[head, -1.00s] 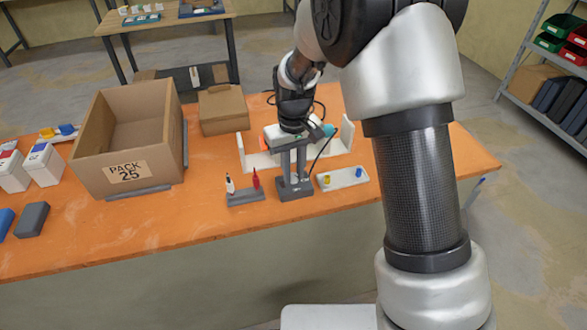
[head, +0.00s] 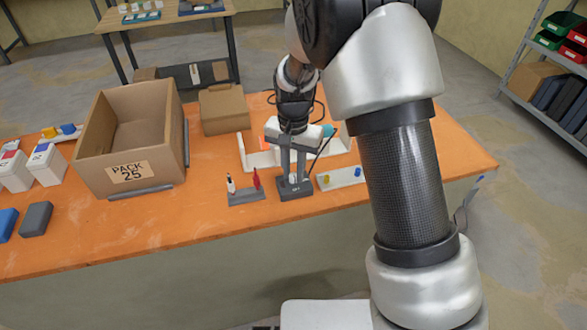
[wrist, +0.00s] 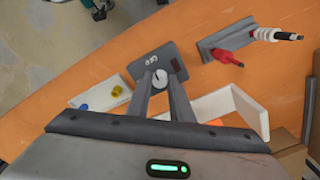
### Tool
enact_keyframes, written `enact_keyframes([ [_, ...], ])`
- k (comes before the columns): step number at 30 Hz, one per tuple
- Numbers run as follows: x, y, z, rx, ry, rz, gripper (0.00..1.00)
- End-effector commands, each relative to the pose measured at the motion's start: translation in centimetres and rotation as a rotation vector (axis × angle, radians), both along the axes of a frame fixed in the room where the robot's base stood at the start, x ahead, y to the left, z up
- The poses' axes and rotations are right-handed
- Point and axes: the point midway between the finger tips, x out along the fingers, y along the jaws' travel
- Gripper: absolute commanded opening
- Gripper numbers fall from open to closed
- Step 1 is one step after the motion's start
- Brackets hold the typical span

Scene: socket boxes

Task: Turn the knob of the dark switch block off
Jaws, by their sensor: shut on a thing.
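The dark switch block (head: 297,194) stands on the orange table, right of a small tool rack. In the wrist view the dark block (wrist: 148,60) shows pale markings on its top and a round white knob (wrist: 160,78) with a dark line across it. My gripper (head: 294,178) reaches down onto the block from above. In the wrist view both fingers of my gripper (wrist: 161,82) close in on the knob from either side and are shut on it. The fingers hide part of the knob's edges. In the head view the knob is mostly hidden between the fingers.
The rack (head: 247,197) with a red and a white-and-black tool stands close left of the block. A white tray (head: 340,179) with yellow and blue pieces lies close right. A white open holder (head: 256,159) is behind. A large cardboard box (head: 130,150) stands left.

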Motion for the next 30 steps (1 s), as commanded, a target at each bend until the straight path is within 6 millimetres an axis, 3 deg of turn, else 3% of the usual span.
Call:
enact_keyframes([
  [20,0.07,0.02,0.08,0.001,-0.003,-0.060,0.00],
  [21,0.07,0.02,0.08,0.001,-0.003,-0.060,0.25],
  [23,0.07,0.02,0.08,0.001,-0.002,-0.060,0.35],
  [24,0.06,0.02,0.07,0.001,-0.001,-0.060,0.39],
  [30,0.04,0.01,0.03,0.001,-0.001,-0.059,0.39],
])
